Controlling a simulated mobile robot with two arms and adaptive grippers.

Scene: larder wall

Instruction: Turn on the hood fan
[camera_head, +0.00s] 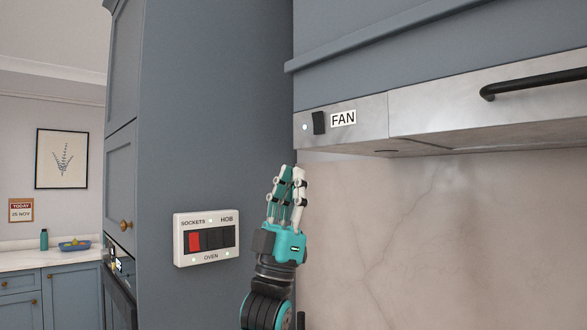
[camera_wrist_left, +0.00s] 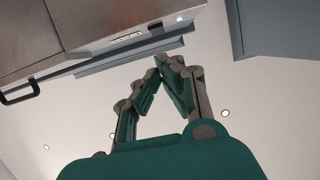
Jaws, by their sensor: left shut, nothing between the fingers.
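The hood (camera_head: 440,112) is a grey metal unit at the upper right in the head view. Its dark rocker switch (camera_head: 318,122) sits at its left end, beside a FAN label (camera_head: 343,118) and a small lit light (camera_head: 305,127). My left gripper (camera_head: 286,170) points upward below the switch and is apart from it. It is shut and empty. In the left wrist view the fingertips (camera_wrist_left: 168,62) meet below the hood (camera_wrist_left: 110,20), where the switch shows small near a bright spot. My right gripper is in neither view.
A white switch panel (camera_head: 207,239) marked SOCKETS, HOB and OVEN, with one red switch, is on the blue cabinet side left of my gripper. A black bar handle (camera_head: 535,83) sticks out from the hood front. Bare marble wall (camera_head: 430,240) lies below the hood.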

